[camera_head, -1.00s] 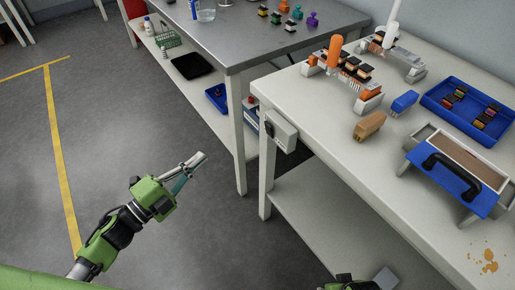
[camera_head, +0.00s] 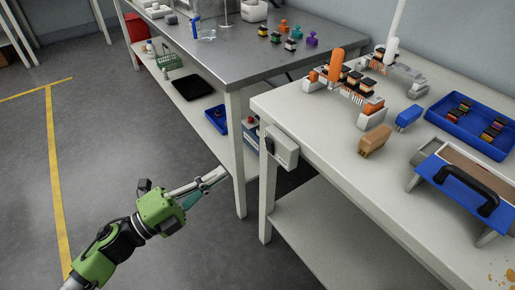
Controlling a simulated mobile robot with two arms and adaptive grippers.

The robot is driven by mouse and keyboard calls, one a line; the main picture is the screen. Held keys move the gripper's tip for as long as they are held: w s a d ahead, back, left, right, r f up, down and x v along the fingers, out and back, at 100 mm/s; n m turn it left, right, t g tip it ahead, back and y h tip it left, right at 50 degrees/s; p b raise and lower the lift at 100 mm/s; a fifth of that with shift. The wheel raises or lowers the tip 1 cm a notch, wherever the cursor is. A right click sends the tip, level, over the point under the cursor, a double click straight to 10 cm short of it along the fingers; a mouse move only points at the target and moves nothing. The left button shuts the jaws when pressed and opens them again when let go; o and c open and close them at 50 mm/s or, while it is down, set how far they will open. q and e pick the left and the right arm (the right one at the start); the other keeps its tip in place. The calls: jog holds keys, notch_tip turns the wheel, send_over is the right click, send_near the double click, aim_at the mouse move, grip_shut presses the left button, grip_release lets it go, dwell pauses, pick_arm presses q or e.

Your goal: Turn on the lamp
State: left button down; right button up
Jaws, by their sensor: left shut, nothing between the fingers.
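No lamp head can be made out; a white upright pole (camera_head: 396,28) rises out of view at the back of the white table and may belong to a lamp. A light grey box (camera_head: 284,151) with a dark switch-like part (camera_head: 269,145) is fixed on the table's left side, near its corner leg. My left gripper (camera_head: 224,175) is shut and empty. In the picture it is left of and a little below the box, apart from it, with its fingers pointing right. My right gripper is out of view.
The white table (camera_head: 330,138) bears orange-handled connector fixtures (camera_head: 335,66), a blue tray (camera_head: 440,118), brown (camera_head: 374,139) and blue (camera_head: 408,117) blocks and a blue case with a black handle (camera_head: 463,180). A grey metal table (camera_head: 232,65) stands behind. Floor at left is clear.

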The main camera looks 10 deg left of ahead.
aim_at(268, 142)
pick_arm(q)
jog(key=x, duration=1)
jog(key=shift+w+d+r+p, duration=0.1)
jog(key=shift+w+r+p, duration=0.05)
jog(key=shift+p, duration=0.15)
jog(key=shift+w+d, duration=0.5)
jog(key=shift+d, duration=0.05)
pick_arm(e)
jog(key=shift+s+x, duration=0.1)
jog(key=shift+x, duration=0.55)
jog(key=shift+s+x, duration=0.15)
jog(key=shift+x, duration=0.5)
pick_arm(q)
jog(key=shift+r, duration=0.15)
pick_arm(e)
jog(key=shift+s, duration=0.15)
